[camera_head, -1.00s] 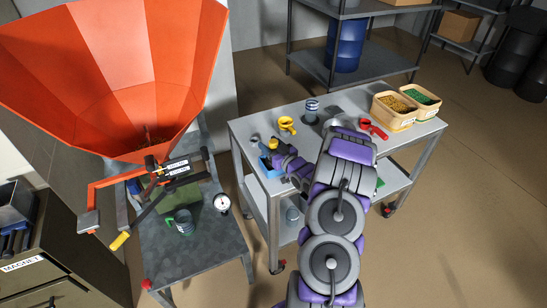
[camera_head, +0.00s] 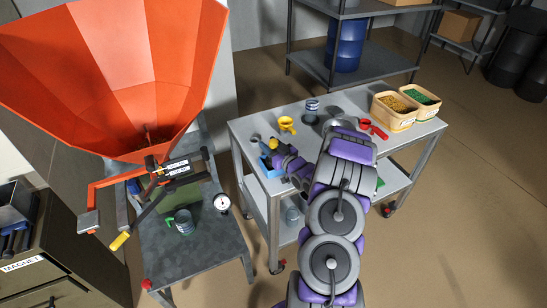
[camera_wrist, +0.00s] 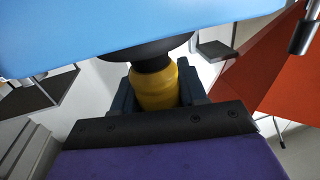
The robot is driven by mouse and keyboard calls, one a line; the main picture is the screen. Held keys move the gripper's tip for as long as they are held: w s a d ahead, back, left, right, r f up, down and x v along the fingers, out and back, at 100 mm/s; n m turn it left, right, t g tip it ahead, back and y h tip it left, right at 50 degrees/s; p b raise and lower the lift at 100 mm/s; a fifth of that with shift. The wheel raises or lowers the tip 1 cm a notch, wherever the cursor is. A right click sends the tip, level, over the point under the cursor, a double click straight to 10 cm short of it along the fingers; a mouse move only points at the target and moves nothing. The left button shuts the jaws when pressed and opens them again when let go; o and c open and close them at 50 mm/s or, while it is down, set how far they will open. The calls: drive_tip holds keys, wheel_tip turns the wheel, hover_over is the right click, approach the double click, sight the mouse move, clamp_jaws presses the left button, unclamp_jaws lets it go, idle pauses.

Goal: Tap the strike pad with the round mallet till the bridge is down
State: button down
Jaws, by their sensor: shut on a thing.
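My gripper (camera_wrist: 152,100) is shut on a yellow handle (camera_wrist: 154,86) with a black collar, seen close in the wrist view. I take it for the round mallet; a dark rounded part and a large pale blue surface (camera_wrist: 100,25) lie beyond it, and I cannot tell whether the blue belongs to it. In the head view my gripper (camera_head: 276,155) is over the cart's near left corner. A grey square plate (camera_head: 88,222) on an orange bracket by the hopper (camera_head: 110,75) looks like the strike pad, well left of my gripper. I cannot make out the bridge.
The cart (camera_head: 250,128) holds a yellow cup (camera_head: 287,124), a red scoop (camera_head: 373,130), a striped cup (camera_head: 312,108) and two tubs (camera_head: 393,119) of granules. A grey side table (camera_head: 205,262) with a dial gauge (camera_head: 222,203) and a mug (camera_head: 183,222) stands between hopper and cart.

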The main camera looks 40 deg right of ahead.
wheel_tip(320, 180, up, 5)
drive_tip(key=shift+r+p, duration=0.1)
drive_tip(key=shift+p, duration=0.95)
drive_tip(key=c, duration=1.2)
unclamp_jaws()
clamp_jaws()
